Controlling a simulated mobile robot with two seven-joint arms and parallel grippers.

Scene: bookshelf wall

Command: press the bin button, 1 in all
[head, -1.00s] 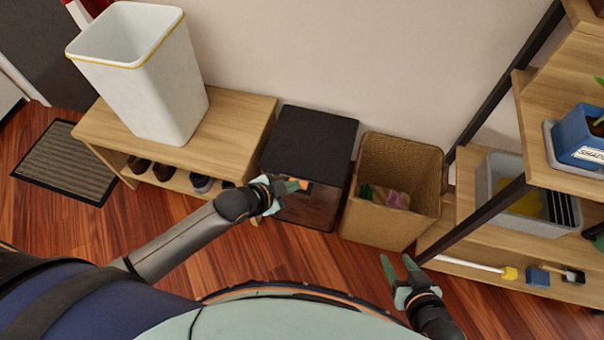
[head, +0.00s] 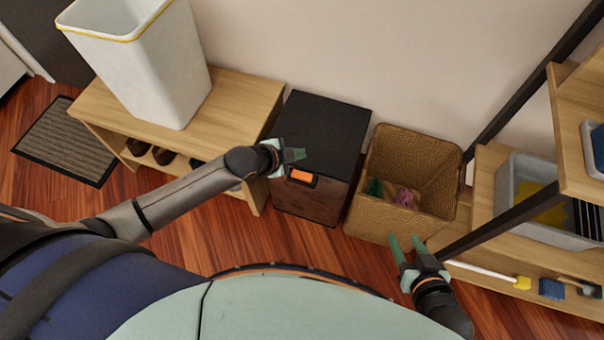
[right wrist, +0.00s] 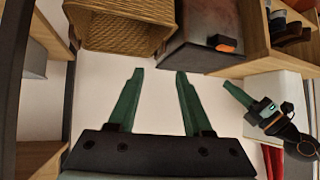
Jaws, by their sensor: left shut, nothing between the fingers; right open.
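The bin is a dark box with a black lid (head: 325,121) and a brownish front, standing on the floor between the bench and the basket. Its orange button (head: 302,177) sits in a dark mount high on the front and also shows in the right wrist view (right wrist: 226,44). My left gripper (head: 302,154) is shut and empty, just above the button in the head view. In the right wrist view, my left gripper (right wrist: 228,86) appears apart from the button. My right gripper (head: 405,238) is open and empty in front of the basket.
A wicker basket (head: 366,213) with colourful items stands right of the bin. A wooden bench (head: 237,93) with a tall white bin (head: 150,75) and shoes is on the left. A shelf unit with a grey tub (head: 512,212) is on the right.

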